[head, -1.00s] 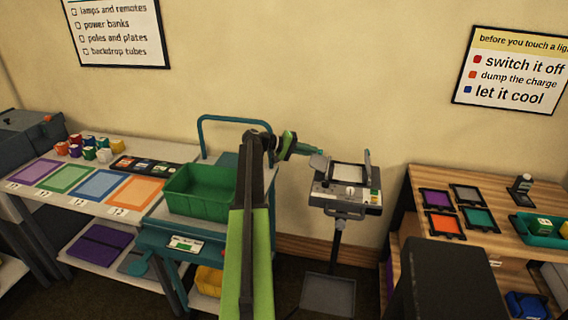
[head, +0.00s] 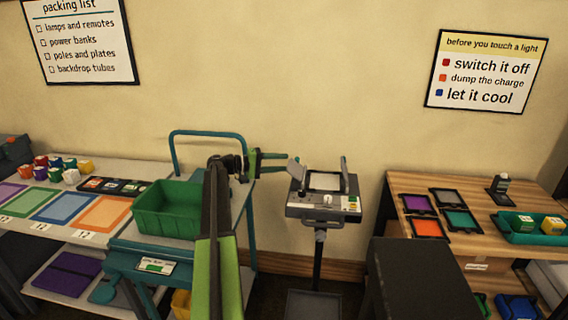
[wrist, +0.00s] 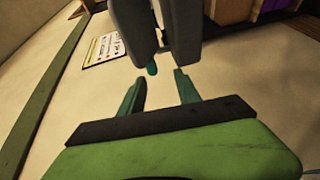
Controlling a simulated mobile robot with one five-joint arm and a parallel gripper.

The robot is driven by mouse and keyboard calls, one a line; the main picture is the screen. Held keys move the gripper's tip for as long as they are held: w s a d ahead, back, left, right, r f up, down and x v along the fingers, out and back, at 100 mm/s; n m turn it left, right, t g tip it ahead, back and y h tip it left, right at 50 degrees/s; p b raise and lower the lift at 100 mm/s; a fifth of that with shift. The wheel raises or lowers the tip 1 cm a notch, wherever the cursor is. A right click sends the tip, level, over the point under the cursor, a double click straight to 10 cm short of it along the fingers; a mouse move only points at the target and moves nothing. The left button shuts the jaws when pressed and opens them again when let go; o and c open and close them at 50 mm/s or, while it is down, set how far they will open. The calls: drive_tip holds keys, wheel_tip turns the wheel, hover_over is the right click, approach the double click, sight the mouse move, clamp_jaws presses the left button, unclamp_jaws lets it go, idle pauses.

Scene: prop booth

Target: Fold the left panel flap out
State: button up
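The panel light (head: 323,198) stands on a thin stand at mid-picture in the head view, with a pale lit face (head: 324,181). Its left flap (head: 295,172) is a grey plate standing up, leaning a little left. Its right flap (head: 346,177) also stands up. My gripper (head: 284,161) reaches in from the left beside the left flap. In the wrist view my gripper (wrist: 160,88) has its two teal fingers apart with nothing between them. Dark grey plates (wrist: 180,30) of the light lie just beyond the fingertips, with a small teal tab (wrist: 152,70) at their near end. Contact cannot be told.
A teal cart with a green bin (head: 168,208) stands left of the light. A wooden table (head: 405,186) with coloured tiles and a teal tray (head: 528,229) stands right. A dark box-shaped top (head: 415,270) is in front. The wall is close behind.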

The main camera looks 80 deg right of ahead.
drive_tip(key=p+v, duration=0.2)
drive_tip(key=v, duration=1.5)
drive_tip(key=shift+w+r, duration=0.2)
drive_tip(key=shift+r, duration=0.1)
idle(0.3)
drive_tip(key=shift+d, duration=0.15)
drive_tip(key=p+v, duration=0.2)
drive_tip(key=v, duration=1.5)
drive_tip(key=shift+w, duration=0.25)
drive_tip(key=shift+c, duration=0.2)
